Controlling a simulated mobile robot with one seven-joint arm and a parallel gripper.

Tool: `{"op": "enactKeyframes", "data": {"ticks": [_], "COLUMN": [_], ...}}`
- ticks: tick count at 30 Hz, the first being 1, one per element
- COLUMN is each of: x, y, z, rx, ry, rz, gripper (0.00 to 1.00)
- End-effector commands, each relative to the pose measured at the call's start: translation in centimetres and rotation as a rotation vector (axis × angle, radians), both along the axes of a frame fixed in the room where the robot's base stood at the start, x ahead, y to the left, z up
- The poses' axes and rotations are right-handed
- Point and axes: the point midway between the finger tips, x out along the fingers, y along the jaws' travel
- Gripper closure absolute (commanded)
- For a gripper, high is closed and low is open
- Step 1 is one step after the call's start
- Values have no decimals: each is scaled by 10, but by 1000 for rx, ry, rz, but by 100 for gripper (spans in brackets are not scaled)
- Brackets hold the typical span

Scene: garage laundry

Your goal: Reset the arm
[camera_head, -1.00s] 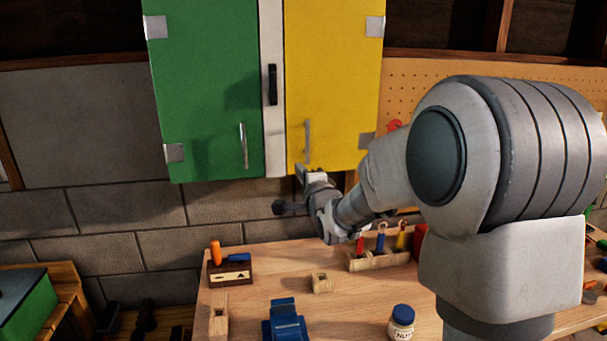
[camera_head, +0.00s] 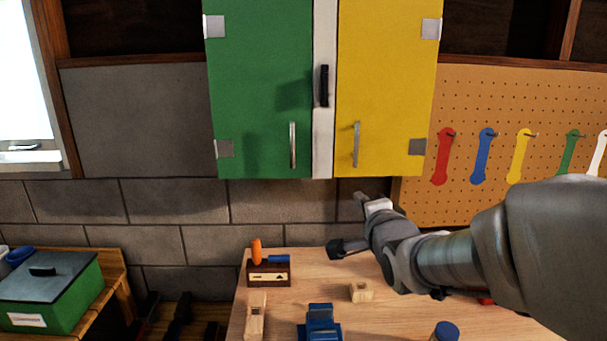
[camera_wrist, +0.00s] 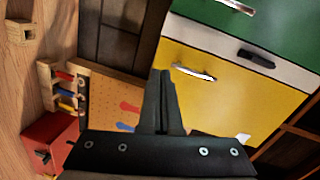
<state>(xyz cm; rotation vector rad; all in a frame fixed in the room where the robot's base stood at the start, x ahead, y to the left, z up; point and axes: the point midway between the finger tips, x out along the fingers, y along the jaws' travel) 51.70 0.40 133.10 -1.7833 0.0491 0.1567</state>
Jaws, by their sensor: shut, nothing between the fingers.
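My gripper (camera_head: 337,249) is at the end of my arm, below the yellow cabinet door (camera_head: 385,85) and above the back of the workbench (camera_head: 290,300). In the wrist view its dark fingers (camera_wrist: 162,78) are together, with nothing between them. The fingers overlap the lower edge of the yellow door (camera_wrist: 215,90) in that picture; no contact shows. My arm reaches in from the right side of the head view. The green door (camera_head: 262,85) and the yellow door both look closed.
On the bench are a small tool block (camera_head: 268,274), a blue vise (camera_head: 320,322), wooden blocks (camera_head: 361,292) and a jar with a blue lid (camera_head: 446,331). A pegboard (camera_head: 480,110) with coloured wrenches is at right, a green box (camera_head: 50,293) at left.

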Motion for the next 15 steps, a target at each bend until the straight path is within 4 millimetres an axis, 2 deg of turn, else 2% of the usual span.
{"op": "enactKeyframes", "data": {"ticks": [8, 15], "x": [-68, -149], "y": [-11, -13], "z": [-21, -45], "rx": [-485, -837], "ry": [296, 550], "rz": [57, 270], "gripper": [100, 100]}}
